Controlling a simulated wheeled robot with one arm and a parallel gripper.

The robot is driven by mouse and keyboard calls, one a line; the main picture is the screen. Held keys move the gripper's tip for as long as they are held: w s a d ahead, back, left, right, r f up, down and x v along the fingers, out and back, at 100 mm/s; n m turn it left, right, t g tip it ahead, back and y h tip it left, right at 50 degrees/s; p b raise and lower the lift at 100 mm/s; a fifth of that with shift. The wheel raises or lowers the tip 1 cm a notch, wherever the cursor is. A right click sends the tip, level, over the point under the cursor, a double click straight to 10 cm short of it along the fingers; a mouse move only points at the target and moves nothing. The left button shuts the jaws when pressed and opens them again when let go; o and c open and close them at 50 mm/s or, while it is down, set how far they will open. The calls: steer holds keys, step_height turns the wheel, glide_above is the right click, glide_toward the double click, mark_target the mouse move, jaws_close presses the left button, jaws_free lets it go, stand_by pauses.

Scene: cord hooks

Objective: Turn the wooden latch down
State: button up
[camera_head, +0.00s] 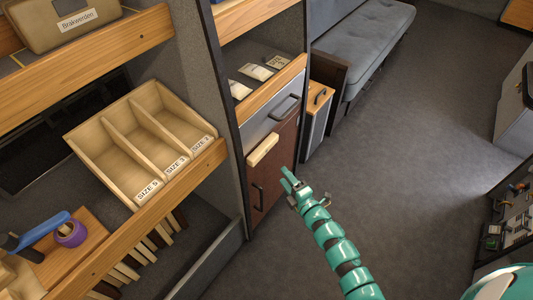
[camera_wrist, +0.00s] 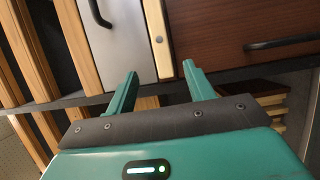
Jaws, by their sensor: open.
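The wooden latch (camera_head: 263,150) is a pale bar lying roughly level across the top of a brown cabinet door (camera_head: 275,165), just under a grey drawer. In the wrist view the latch (camera_wrist: 157,35) shows as a pale strip with a round pivot spot, between the grey drawer front and the brown door. My teal gripper (camera_head: 289,180) is open and empty, in front of the cabinet and apart from the latch. In the wrist view its two fingers (camera_wrist: 160,75) spread below the latch's near end, which lies between their directions.
The grey drawer (camera_head: 275,115) has a dark handle above the latch; the door has a black handle (camera_head: 258,196) lower down. Shelves with a divided wooden tray (camera_head: 110,125) stand to the left. A grey sofa (camera_head: 365,45) is behind. The floor to the right (camera_head: 420,130) is clear.

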mark_target(265, 153)
steer(key=x, duration=1.2)
steer(key=shift+w+a, duration=0.3)
jaws_close()
